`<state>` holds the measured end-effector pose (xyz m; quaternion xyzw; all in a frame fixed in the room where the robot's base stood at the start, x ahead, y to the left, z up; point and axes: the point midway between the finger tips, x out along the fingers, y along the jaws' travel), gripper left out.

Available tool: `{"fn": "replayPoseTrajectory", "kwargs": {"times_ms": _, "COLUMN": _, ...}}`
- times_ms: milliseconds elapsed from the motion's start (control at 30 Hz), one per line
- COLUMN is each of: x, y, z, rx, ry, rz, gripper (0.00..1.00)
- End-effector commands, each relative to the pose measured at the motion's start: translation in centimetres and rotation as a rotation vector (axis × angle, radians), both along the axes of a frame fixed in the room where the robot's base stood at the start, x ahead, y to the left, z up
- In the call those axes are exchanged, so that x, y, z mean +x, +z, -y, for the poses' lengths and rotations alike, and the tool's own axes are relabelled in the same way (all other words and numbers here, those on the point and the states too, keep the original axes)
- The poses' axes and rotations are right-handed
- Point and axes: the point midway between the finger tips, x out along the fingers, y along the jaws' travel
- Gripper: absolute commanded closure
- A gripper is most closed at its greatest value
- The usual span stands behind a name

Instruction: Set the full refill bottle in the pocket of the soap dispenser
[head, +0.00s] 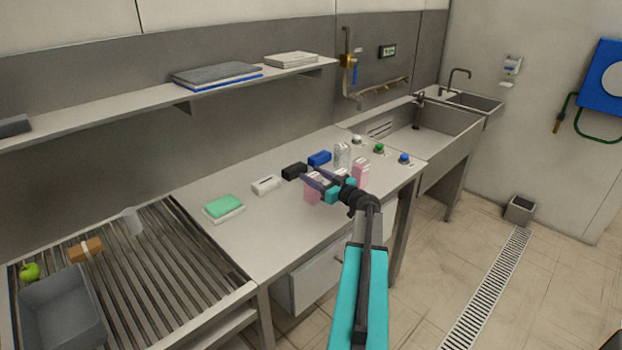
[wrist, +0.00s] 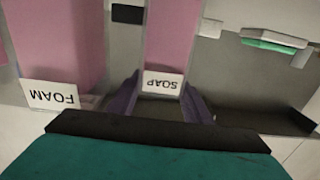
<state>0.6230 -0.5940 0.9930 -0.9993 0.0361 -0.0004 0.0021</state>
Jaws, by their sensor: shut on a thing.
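My gripper (head: 314,176) is over the counter, shut on a pink bottle (head: 312,190). In the wrist view the purple fingers (wrist: 158,104) stand on either side of this bottle (wrist: 172,40), whose white label reads SOAP, upside down. Whether it touches the counter I cannot tell. A second pink bottle (head: 361,169) stands to the right; it is probably the one labelled FOAM in the wrist view (wrist: 62,45). A pale, clear-looking bottle (head: 342,154) stands behind. A small white dispenser (head: 512,64) hangs on the right wall above the sink; its pocket is too small to make out.
On the counter (head: 245,232) are a green sponge (head: 224,206), a white block (head: 266,185), a black block (head: 294,171), a blue block (head: 319,158) and coloured buttons (head: 379,148). Sinks (head: 440,130) lie right. A roller conveyor with a grey crate (head: 62,312) is left.

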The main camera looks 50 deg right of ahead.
Motion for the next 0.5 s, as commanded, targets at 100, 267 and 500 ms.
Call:
{"fn": "replayPoseTrajectory", "kwargs": {"times_ms": 100, "x": -0.01, "y": -0.05, "z": 0.02, "rx": 0.0, "ry": 0.0, "rz": 0.0, "gripper": 0.5}}
{"fn": "replayPoseTrajectory", "kwargs": {"times_ms": 267, "x": -0.02, "y": -0.05, "z": 0.02, "rx": 0.0, "ry": 0.0, "rz": 0.0, "gripper": 0.47}}
{"fn": "replayPoseTrajectory", "kwargs": {"times_ms": 500, "x": -0.02, "y": 0.03, "z": 0.03, "rx": 0.0, "ry": 0.0, "rz": 0.0, "gripper": 0.47}}
